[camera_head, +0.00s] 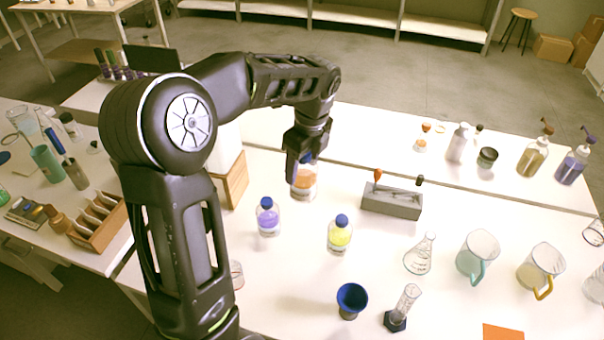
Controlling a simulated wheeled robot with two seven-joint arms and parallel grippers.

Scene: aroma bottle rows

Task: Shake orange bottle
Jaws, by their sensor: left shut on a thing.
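An orange bottle (304,183) with a blue cap stands upright or nearly so at the middle of the white table, near its back edge. My left gripper (301,165) points down over it and is shut on its upper part; the fingers hide most of the cap. I cannot tell whether the bottle's base touches the table. A purple bottle (268,219) and a yellow bottle (340,236), both blue-capped, stand in front of it. My right gripper is not in view.
A grey block holder (392,202) stands to the right of the bottle. A wooden box (229,178) is at its left, behind my arm. A blue cup (351,299), a flask (420,256) and beakers (477,255) stand nearer the front and right.

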